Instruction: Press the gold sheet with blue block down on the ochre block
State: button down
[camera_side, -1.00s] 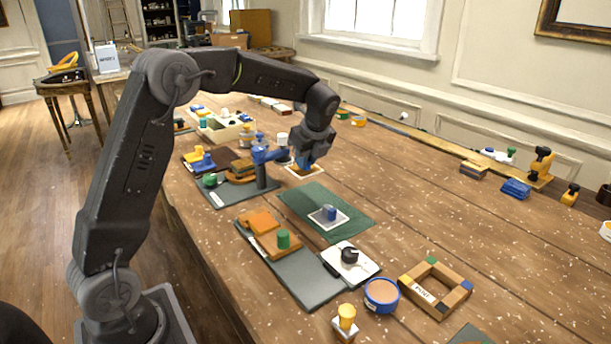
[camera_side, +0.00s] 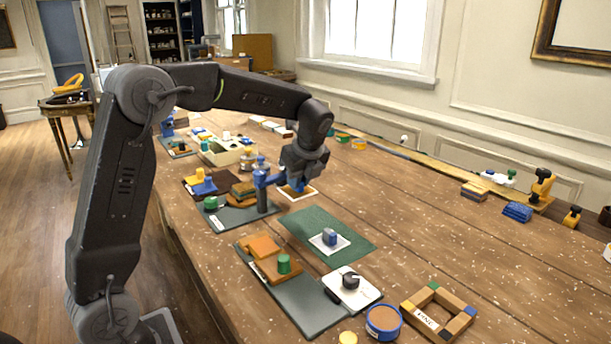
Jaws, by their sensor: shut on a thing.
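My gripper (camera_side: 294,184) points down over a small white-rimmed tray (camera_side: 311,195) near the middle of the bench. It is shut on a small blue block (camera_side: 297,188), mostly hidden by the fingers. Gold colour shows under and around the blue block inside the tray; I cannot tell the sheet from what lies below it, or whether they touch. Ochre-brown blocks (camera_side: 242,191) lie on a dark board to the left of the gripper. I cannot tell which one is the ochre block.
A blue clamp-like stand (camera_side: 262,190) rises close to the left of my gripper. A wooden frame (camera_side: 437,310) lies front right.

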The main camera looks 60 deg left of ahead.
send_over(262, 243)
jog(key=d, duration=0.1)
jog(key=shift+s+d+f, duration=0.1)
jog(key=shift+d+f, duration=0.1)
jog(key=shift+f, duration=2.95)
jog(key=shift+f, duration=0.75)
notch_tip(262, 243, up, 7)
dwell(0.4)
dwell(0.4)
